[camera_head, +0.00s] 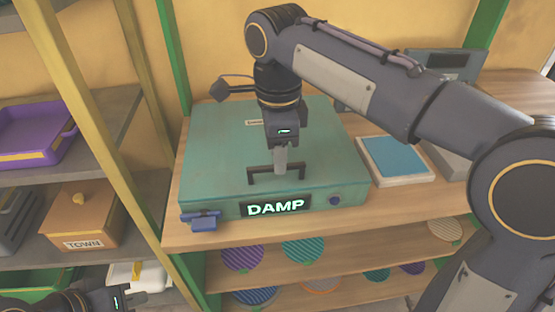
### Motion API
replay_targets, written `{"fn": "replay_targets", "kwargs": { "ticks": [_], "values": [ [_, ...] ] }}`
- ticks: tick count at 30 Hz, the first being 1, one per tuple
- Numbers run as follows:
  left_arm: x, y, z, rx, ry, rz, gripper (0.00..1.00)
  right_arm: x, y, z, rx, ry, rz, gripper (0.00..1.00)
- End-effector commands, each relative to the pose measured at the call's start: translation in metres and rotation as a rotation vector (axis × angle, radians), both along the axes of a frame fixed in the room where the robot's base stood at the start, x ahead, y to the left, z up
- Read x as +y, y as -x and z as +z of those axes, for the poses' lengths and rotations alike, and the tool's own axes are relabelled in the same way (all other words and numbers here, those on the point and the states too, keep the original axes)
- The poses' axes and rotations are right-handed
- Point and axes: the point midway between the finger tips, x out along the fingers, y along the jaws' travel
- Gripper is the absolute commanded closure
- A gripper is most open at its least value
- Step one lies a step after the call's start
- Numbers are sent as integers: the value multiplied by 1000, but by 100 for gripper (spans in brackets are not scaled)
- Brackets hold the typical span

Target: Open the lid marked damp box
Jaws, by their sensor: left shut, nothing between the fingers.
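The teal damp box (215,150) stands on the wooden bench with its lid down flat. A glowing DAMP sign (276,206) is on its front, and a black bar handle (258,177) rises near the lid's front edge. My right gripper (281,170) points straight down at the handle, its fingers overlapping the bar. One finger hides the other, so I cannot tell whether they grip it. My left gripper (128,300) is low at the bottom left edge, away from the box, shut and empty.
A blue latch-like part (201,220) is at the box's front left corner, and a dark knob (334,200) at its front right. A blue-topped pad (394,157) lies to the right. Striped discs (243,257) sit on shelves below. A TOWN box (85,222) stands on the left shelving.

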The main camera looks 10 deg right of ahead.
Motion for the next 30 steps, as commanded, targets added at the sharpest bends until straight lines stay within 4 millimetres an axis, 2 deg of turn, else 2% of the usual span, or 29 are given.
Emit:
{"fn": "replay_targets", "kwargs": {
  "ticks": [3,12,20,30],
  "values": [
    [0,0,-4,0,0,0,100,0,0,-10,0,-1,0,67],
    [0,0,-4,0,0,0,100,0,0,-12,-1,-1,1,67],
    [0,0,-4,0,0,0,100,0,0,-12,-1,-1,1,100],
    [0,0,-2,0,0,0,100,0,0,-11,0,-1,1,100]
  ]
}}
